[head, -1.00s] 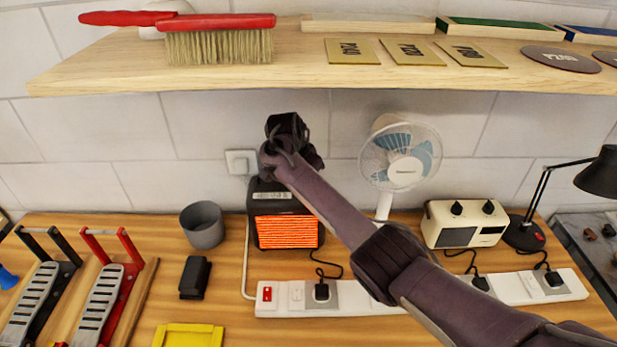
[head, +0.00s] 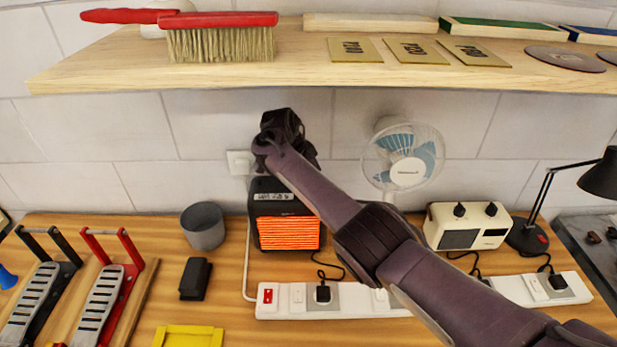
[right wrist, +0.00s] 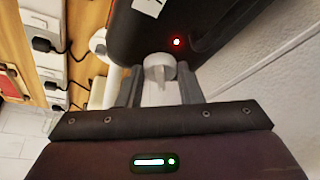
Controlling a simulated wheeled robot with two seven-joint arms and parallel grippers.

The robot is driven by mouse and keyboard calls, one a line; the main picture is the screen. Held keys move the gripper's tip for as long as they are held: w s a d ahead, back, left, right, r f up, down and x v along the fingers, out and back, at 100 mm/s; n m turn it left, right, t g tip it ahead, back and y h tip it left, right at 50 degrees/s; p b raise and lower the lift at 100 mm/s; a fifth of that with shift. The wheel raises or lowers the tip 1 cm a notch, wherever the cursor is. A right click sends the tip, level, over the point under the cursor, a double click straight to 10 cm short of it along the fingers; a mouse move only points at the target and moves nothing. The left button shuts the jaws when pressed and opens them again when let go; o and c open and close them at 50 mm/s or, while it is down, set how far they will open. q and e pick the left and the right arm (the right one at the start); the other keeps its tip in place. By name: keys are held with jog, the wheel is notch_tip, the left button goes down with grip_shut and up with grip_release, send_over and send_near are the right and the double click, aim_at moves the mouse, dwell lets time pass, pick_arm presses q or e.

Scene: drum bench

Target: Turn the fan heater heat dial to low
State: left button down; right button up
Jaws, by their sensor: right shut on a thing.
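The fan heater (head: 286,232) is a black box with a glowing orange grille, standing on the bench against the tiled wall. My right gripper (head: 283,160) is above its top, and the arm crosses the view from the lower right. In the right wrist view the heat dial (right wrist: 159,75) is a light grey knob on the black heater top, and my right gripper (right wrist: 158,92) is shut on it, one finger on each side. A red light (right wrist: 176,42) glows beside the dial. The dial's setting cannot be read. My left gripper is not in view.
A white power strip (head: 345,312) lies in front of the heater. A grey cup (head: 203,228) stands left of it, a white-blue fan (head: 404,160) and a cream radio (head: 466,226) to the right. A wooden shelf (head: 300,82) hangs above.

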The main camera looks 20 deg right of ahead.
jog(key=o, duration=1)
jog(key=shift+d+f, duration=0.1)
jog(key=b+v, duration=0.2)
jog(key=v, duration=0.5)
jog(key=shift+r, duration=0.4)
